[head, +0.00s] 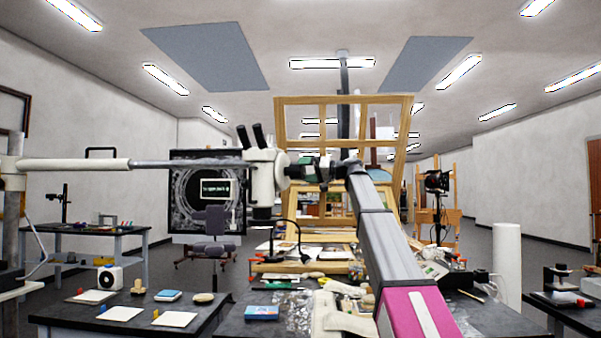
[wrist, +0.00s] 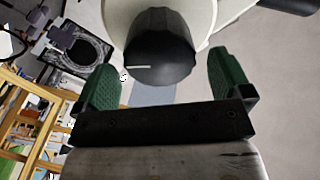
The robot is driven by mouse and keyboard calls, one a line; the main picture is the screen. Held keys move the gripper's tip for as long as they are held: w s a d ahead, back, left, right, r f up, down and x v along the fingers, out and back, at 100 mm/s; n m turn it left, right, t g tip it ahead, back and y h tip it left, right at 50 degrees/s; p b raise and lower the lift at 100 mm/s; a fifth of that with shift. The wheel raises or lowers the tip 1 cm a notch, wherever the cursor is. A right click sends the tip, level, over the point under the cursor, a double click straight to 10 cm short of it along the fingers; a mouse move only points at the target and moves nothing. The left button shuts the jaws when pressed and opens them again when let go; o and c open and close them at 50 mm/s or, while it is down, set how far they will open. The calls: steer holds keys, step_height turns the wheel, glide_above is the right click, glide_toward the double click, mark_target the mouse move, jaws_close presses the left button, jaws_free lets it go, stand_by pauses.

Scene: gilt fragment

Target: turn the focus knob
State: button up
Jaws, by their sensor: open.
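The microscope (head: 262,178) is white with black eyepieces, mounted on a long horizontal boom arm (head: 150,163). Its focus knob (wrist: 160,48) is a round black knob with a short white mark at the left of its face. The knob sticks out from the white microscope body (wrist: 113,18) toward my gripper (wrist: 164,62). My gripper has green pads and is open, one pad on each side of the knob, with gaps showing on both sides. In the head view my gripper (head: 300,169) is at the right side of the microscope head, where it largely hides the knob.
A wooden easel frame (head: 408,130) stands behind my arm. The dark table (head: 215,322) below holds a blue box (head: 262,313), papers and tools. A white cylinder (head: 507,255) stands at the right. A chair (head: 213,225) and a dark display panel (head: 180,205) are behind.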

steer(key=v, duration=0.7)
steer(key=shift+d, duration=0.2)
steer(key=shift+s, duration=0.15)
stand_by(1.5)
